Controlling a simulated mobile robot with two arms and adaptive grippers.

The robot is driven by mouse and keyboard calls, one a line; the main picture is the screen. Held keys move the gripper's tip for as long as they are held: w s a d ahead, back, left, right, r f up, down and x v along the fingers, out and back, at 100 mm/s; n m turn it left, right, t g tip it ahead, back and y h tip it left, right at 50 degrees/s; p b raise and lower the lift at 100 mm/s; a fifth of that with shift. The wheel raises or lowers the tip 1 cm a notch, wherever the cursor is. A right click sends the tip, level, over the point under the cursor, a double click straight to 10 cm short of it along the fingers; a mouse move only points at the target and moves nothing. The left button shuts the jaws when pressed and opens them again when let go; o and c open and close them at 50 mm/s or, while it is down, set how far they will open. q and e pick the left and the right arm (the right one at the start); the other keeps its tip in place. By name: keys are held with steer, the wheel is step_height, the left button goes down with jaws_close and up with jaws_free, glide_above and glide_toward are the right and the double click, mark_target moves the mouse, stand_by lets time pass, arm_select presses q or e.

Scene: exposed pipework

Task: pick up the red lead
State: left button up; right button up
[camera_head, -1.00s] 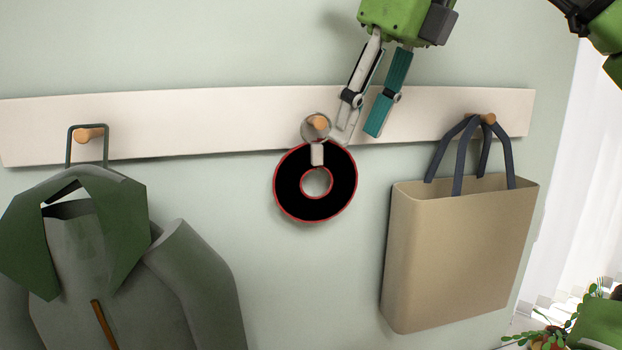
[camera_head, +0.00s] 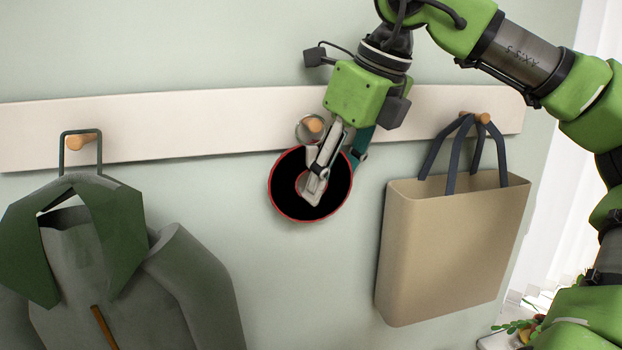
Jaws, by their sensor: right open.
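The red lead (camera_head: 285,199) is a black disc with a red rim and a red-edged centre hole. It hangs by a ring from the middle wooden peg (camera_head: 314,125) of a white wall rail. My right gripper (camera_head: 332,182) is open, in front of the upper right part of the lead. One pale finger overlaps the disc and its centre hole; the teal finger lies at the right, partly hidden behind the pale one and the disc's edge. I cannot tell whether a finger touches the lead. My left gripper is not in view.
The white rail (camera_head: 200,133) runs across the wall. A green-grey jacket (camera_head: 110,250) hangs from the left peg and a beige bag (camera_head: 455,245) from the right peg. Bare wall lies below the lead, between them. A plant (camera_head: 522,327) stands at lower right.

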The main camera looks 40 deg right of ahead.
steer(key=shift+s+a+r, duration=0.1)
steer(key=c, duration=1.2)
steer(key=shift+c, duration=0.2)
